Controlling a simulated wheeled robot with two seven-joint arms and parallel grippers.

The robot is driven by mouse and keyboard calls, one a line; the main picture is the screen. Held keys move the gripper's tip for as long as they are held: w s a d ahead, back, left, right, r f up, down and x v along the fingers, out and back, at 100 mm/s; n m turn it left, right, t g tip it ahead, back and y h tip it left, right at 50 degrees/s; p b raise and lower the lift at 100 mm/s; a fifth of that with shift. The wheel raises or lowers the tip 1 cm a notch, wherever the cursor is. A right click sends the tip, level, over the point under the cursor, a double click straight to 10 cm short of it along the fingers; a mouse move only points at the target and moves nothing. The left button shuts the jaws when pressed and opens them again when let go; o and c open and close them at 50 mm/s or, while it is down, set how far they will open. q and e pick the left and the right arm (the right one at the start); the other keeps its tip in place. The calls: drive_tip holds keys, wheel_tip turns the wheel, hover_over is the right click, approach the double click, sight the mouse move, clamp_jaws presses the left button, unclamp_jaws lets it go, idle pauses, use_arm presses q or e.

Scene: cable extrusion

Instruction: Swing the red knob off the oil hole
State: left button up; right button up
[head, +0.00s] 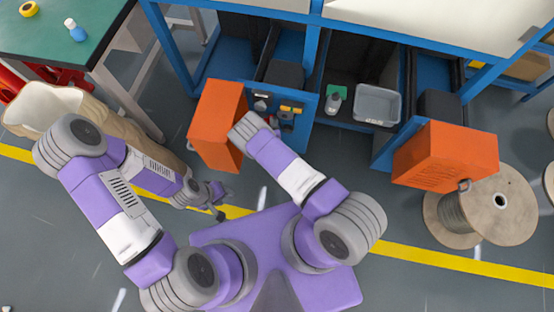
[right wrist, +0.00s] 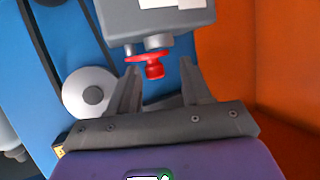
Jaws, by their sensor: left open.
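The red knob (right wrist: 150,66) shows in the right wrist view, under a grey block (right wrist: 160,18). My right gripper (right wrist: 160,78) is open, with its two fingers apart and pointing at the knob. The knob appears in the gap near the fingertips, closer to the left finger; I cannot tell whether either finger touches it. The oil hole cannot be made out. My left gripper (head: 219,204) is open and empty, low above the floor.
Orange doors (head: 215,125) and (head: 445,157) stand out from the blue machine. An orange surface (right wrist: 255,60) lies close right of my right gripper. A pale disc (right wrist: 90,94) is on its left. A grey bin (head: 377,104) and green-capped bottle (head: 334,100) sit inside.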

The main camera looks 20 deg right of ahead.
drive_tip(key=shift+w+a+f+m+g+h+b, duration=0.2)
drive_tip(key=shift+a+m+h+b, duration=0.1)
drive_tip(key=shift+m+h, duration=0.3)
drive_tip(key=shift+w+a+f+m+g+h+b, duration=0.1)
drive_tip(key=shift+a+f+m+h+b, duration=0.15)
drive_tip(key=shift+m+h, duration=0.3)
drive_tip(key=shift+s+r+h, duration=0.2)
drive_tip(key=shift+s+h, duration=0.05)
drive_tip(key=shift+h, duration=0.1)
drive_tip(key=s+a+r+g+y+p, duration=0.1)
drive_tip(key=s+r+g+y+p, duration=0.3)
drive_tip(key=s+r, duration=0.7)
drive_tip(key=s+a+r+n+g+y+p, duration=0.1)
drive_tip(key=s+r+g+y+p, duration=0.3)
drive_tip(key=s+r+g+p, duration=0.4)
drive_tip(key=s+r+p, duration=0.2)
drive_tip(key=s, duration=0.5)
drive_tip(key=shift+s+a+r, duration=0.15)
drive_tip(key=shift+s+r, duration=0.15)
drive_tip(key=shift+r, duration=0.1)
